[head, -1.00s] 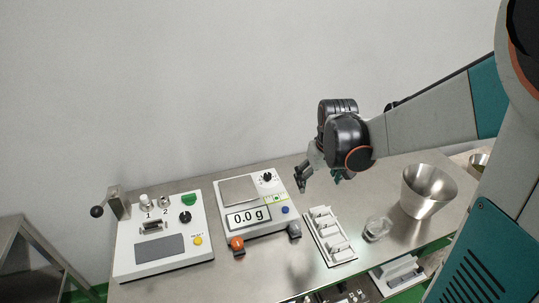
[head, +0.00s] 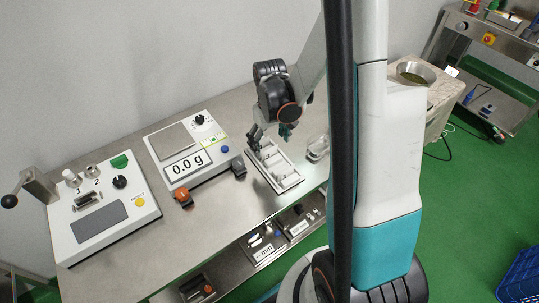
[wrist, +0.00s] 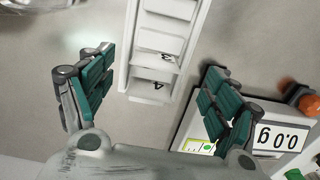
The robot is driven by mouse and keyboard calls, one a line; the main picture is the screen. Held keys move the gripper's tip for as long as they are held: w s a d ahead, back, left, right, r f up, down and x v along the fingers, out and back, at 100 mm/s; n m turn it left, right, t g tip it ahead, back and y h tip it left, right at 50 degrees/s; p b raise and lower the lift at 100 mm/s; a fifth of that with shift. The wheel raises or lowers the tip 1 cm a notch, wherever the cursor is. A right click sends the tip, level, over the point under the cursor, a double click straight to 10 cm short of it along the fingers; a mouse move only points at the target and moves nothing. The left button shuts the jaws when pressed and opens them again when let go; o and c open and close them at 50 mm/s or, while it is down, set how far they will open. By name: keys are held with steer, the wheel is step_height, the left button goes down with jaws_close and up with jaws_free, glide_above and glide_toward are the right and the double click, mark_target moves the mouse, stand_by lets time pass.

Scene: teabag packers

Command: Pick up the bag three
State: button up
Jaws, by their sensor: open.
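A white rack (head: 275,165) with several slots lies on the steel table, right of the scale. In the wrist view the white rack (wrist: 133,45) shows slots marked 3 and 4, the 4 being nearest to my gripper. Pale, bag-like shapes seem to fill slots, but I cannot clearly tell bag three from the white rack. My gripper (head: 270,135) hangs over the rack's far end. In the wrist view my gripper (wrist: 158,75) is open and empty, its green-padded fingers on either side of the rack's end.
The scale (head: 188,152) reads 0.0 g, with an orange knob (head: 183,197) at its front. A white control box (head: 100,215) with a lever stands at the left. A clear dish (head: 317,148) sits right of the rack. A lower shelf (head: 235,265) holds small parts.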

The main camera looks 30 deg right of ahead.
mark_target(269, 148)
steer(key=f, duration=0.1)
steer(key=f+b, duration=0.1)
steer(key=f, duration=0.1)
steer(key=f+b, duration=0.1)
steer(key=f, duration=0.1)
steer(key=shift+w+d+f, duration=0.15)
steer(key=shift+w, duration=0.2)
steer(key=c, duration=0.7)
